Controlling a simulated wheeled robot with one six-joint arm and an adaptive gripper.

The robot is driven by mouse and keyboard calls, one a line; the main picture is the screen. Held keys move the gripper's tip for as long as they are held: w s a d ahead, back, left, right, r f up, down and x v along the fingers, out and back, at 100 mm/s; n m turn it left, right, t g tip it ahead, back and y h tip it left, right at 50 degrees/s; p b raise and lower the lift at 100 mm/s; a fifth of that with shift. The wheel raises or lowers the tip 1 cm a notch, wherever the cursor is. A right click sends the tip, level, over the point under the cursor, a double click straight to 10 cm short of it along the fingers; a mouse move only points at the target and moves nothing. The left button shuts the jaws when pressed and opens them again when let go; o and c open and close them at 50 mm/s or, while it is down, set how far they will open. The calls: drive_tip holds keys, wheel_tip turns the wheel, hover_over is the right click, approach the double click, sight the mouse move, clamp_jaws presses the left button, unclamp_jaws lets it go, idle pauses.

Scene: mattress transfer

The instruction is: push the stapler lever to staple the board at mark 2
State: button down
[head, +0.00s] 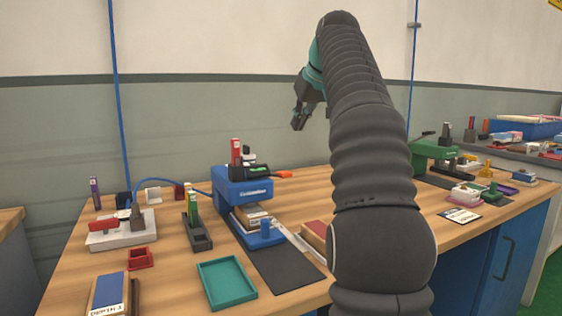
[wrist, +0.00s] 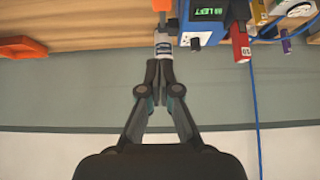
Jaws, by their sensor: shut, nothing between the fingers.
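A blue bench machine (head: 243,190), which looks like the stapler, stands on the wooden table left of my arm. A dark lever with an orange tip (head: 284,174) sticks out to its right. In the wrist view, my shut, empty fingers (wrist: 160,66) point toward a pale cylindrical part beside a blue housing (wrist: 204,32) with a lit green display.
A green machine (head: 432,156) stands at the right. A teal tray (head: 227,282), a red holder (head: 139,258) and a grey stand (head: 196,232) are on the left table. A dark mat (head: 285,271) lies before the blue machine. My arm hides the table's middle.

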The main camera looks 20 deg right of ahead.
drive_tip(key=shift+a, duration=0.3)
drive_tip(key=shift+w, duration=0.1)
hover_over(285, 172)
wheel_tip(285, 172, down, 8)
drive_tip(key=shift+a, duration=0.15)
drive_tip(key=shift+s+f+b, duration=0.2)
drive_tip(key=shift+f+b, duration=0.6)
drive_tip(key=shift+f, duration=1)
